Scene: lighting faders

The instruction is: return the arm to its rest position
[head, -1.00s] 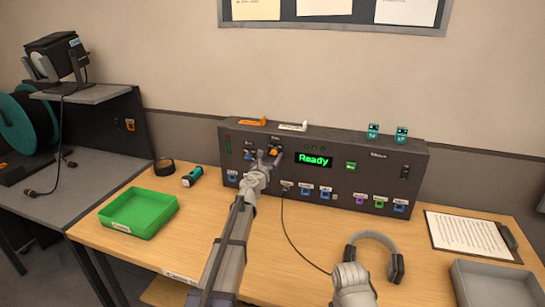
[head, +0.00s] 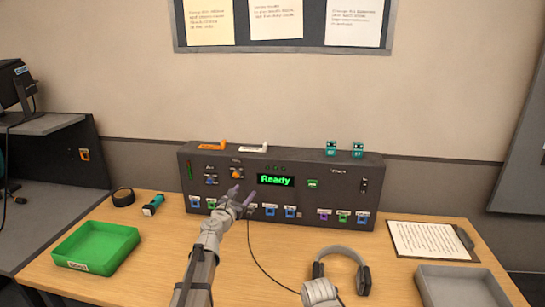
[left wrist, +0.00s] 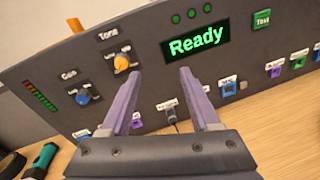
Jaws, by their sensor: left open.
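My left gripper (head: 240,194) is open and empty in front of the dark console (head: 335,195). In the left wrist view its two purple fingers (left wrist: 158,90) stand apart, with only the panel face between them. The panel has a green "Ready" display (head: 275,181), an orange knob (head: 236,173) and a blue knob (head: 211,180). The fingertips appear just below and right of the orange knob, apart from it. At the bottom of the head view a pale grey part of my right arm (head: 320,291) shows; its fingers cannot be made out.
A green tray (head: 112,235) stands at the left, with a torch (head: 153,205) and a tape roll (head: 123,197) behind it. Headphones (head: 343,253) lie in front of the console. A clipboard (head: 431,240) and a grey tray (head: 462,271) are at the right. A cable runs from the panel.

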